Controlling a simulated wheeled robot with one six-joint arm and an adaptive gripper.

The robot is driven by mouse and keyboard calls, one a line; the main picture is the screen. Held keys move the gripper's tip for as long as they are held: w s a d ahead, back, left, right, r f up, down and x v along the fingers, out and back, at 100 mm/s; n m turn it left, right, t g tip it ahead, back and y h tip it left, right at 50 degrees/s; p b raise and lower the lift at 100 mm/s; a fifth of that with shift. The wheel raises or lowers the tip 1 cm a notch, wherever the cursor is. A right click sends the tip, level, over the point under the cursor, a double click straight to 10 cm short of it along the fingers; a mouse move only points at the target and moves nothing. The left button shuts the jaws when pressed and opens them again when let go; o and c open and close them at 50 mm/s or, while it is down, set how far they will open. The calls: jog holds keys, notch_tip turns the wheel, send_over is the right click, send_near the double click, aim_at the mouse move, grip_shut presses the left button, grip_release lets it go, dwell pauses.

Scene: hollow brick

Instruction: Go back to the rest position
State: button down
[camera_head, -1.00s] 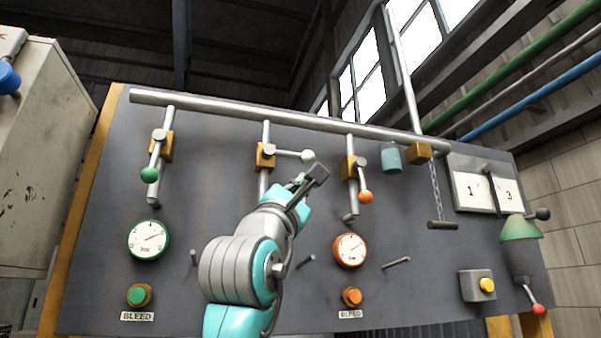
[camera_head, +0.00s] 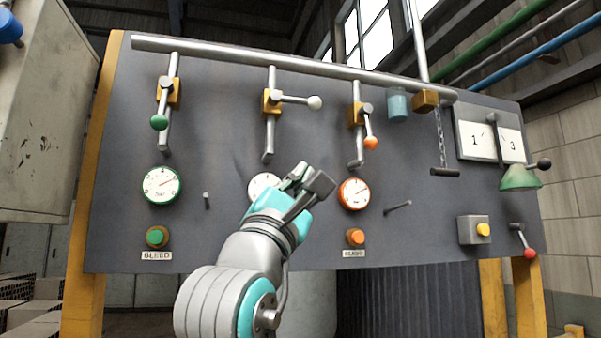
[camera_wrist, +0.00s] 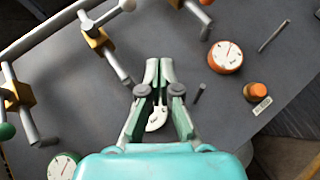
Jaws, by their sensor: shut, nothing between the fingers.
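My gripper (camera_head: 308,180) is shut and empty in the head view, in front of the grey panel (camera_head: 225,130). It partly covers the white-faced middle gauge (camera_head: 262,186). In the wrist view the fingertips of my gripper (camera_wrist: 159,64) are together, and part of the middle gauge (camera_wrist: 157,118) shows between the finger links. The middle valve's white-knobbed lever (camera_head: 296,99) points right, above my gripper and apart from it. The green-knobbed lever (camera_head: 162,101) and the orange-knobbed lever (camera_head: 369,130) hang downward.
A long pipe (camera_head: 300,67) runs along the panel's top. The orange gauge (camera_head: 354,193) and a peg (camera_head: 398,208) lie close to the right of my gripper. Green (camera_head: 157,237) and orange (camera_head: 355,237) buttons sit lower. A chain handle (camera_head: 445,172) hangs at right.

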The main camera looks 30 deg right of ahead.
dwell(0.4)
jog(key=w+a+f+n+t+y, duration=0.1)
jog(key=w+f+n+t+y, duration=0.2)
jog(key=f, duration=0.6)
jog(key=w+a+f+t+y, duration=0.1)
jog(key=w+a+f+y, duration=0.2)
jog(key=f, duration=0.6)
jog(key=w+f+n+t+y, duration=0.25)
jog(key=f+y, duration=0.25)
jog(key=f, duration=0.4)
jog(key=s+a+f+m+g+y, duration=0.1)
jog(key=s+f+y, duration=0.25)
jog(key=f, duration=0.85)
jog(key=s+f+m+g+y, duration=0.15)
jog(key=f+y, duration=0.25)
jog(key=f, duration=0.9)
jog(key=s+f+m+g+y, duration=0.3)
jog(key=s+f+m, duration=0.5)
jog(key=s+f, duration=1.2)
jog(key=s+d+f+m+g, duration=0.1)
jog(key=s+f+m+g, duration=0.2)
jog(key=s+m, duration=0.7)
jog(key=s+h, duration=0.1)
jog(key=s, duration=1.3)
jog(key=shift+m, duration=0.4)
